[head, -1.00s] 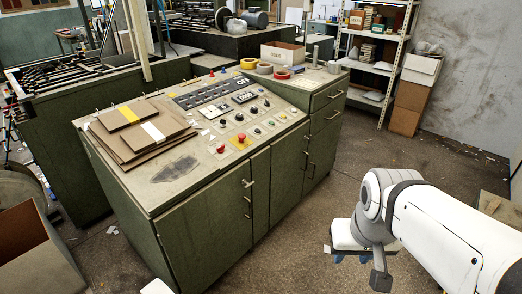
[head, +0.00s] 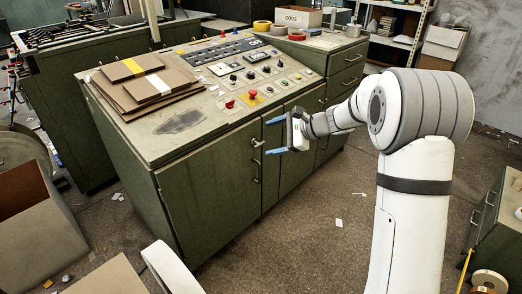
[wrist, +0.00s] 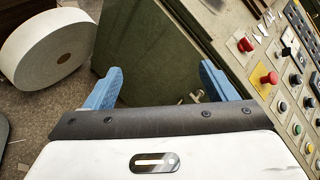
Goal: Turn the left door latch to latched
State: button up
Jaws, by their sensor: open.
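The green console cabinet's left door (head: 208,182) is closed in the head view. The left door latch (head: 257,143) is a small pale metal piece at the door's upper right edge; its exact turn is too small to tell. My gripper (head: 271,136) is open and empty, its blue fingers pointing left, one above and one below the latch's height. Contact is not visible. In the wrist view my gripper (wrist: 160,84) spans the dark green door face, and a small metal piece, seemingly the latch (wrist: 197,96), shows beside the right finger, partly hidden.
A door handle (head: 256,173) sits below the latch. The console top (head: 180,122) carries cardboard sheets (head: 145,82), with a red button (head: 253,95) near the front edge. A cardboard box (head: 38,225) stands at lower left. The floor before the doors is mostly clear.

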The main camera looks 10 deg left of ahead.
jog(key=w+a+f+m+t+y+b, duration=0.2)
jog(key=w+f+m+t+b, duration=0.3)
jog(key=w+f, duration=0.7)
jog(key=m+t+b, duration=0.3)
jog(key=m, duration=0.4)
send_near(261, 145)
jog(key=x, duration=0.4)
jog(key=shift+y, duration=0.3)
jog(key=shift+b+x, duration=0.4)
jog(key=shift+x, duration=2.95)
